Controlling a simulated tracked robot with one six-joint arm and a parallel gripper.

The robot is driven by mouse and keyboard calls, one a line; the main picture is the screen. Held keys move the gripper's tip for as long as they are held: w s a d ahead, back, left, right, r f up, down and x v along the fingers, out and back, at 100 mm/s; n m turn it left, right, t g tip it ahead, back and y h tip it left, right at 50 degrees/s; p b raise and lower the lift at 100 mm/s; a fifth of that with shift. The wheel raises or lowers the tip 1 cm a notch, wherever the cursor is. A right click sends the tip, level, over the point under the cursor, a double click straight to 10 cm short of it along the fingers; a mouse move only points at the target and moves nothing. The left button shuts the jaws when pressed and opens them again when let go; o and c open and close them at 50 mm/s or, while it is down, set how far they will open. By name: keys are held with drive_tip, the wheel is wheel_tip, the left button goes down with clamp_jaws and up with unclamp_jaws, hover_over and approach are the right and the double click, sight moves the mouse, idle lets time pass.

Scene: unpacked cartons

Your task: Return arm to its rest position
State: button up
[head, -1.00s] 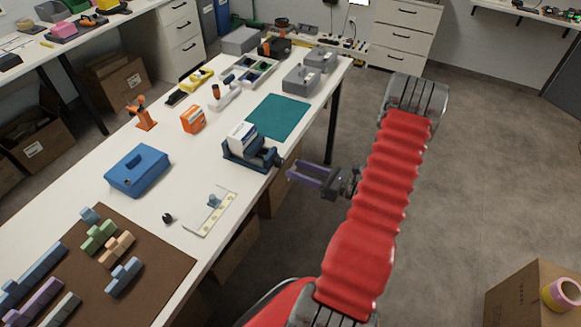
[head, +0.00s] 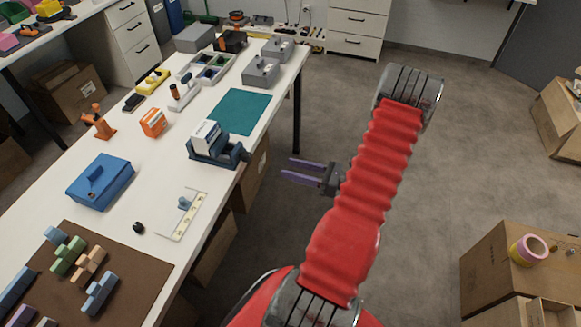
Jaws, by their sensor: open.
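My gripper (head: 286,171) shows in the head view just beyond the right edge of the white table, over the grey floor. Its two purple fingers are parallel with a gap between them, and nothing is held. They point left toward the dark blue tape dispenser (head: 228,154) on the table edge, apart from it. My red-sleeved arm (head: 375,165) rises from the bottom of the view, bends at a grey joint at the top, and its far side is hidden behind the sleeve.
The white table (head: 145,165) holds a blue case (head: 100,182), a teal mat (head: 242,111), a brown mat (head: 125,275) with several blocks, and an orange box (head: 153,122). Cartons (head: 495,262) stand on the floor at the right.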

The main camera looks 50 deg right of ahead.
drive_tip(key=shift+f, duration=0.1)
idle(0.3)
drive_tip(key=s+a+f+n+g+y, duration=0.3)
drive_tip(key=a+n+g, duration=0.2)
drive_tip(key=a, duration=0.2)
drive_tip(key=s+a+r+n+g, duration=0.2)
drive_tip(key=a+r+n+g, duration=0.3)
drive_tip(key=a+n+g, duration=0.4)
drive_tip(key=w+a+r+n+t+h, duration=0.1)
drive_tip(key=a+r+n+h, duration=0.3)
drive_tip(key=a+r+n, duration=0.6)
drive_tip(key=w+a+r+n+t+h, duration=0.1)
drive_tip(key=a+r+n+h, duration=0.4)
drive_tip(key=a+r+n, duration=0.5)
drive_tip(key=shift+r+n+t, duration=0.3)
drive_tip(key=shift+r+n, duration=0.4)
drive_tip(key=shift+r, duration=2.35)
drive_tip(key=shift+w+a, duration=0.1)
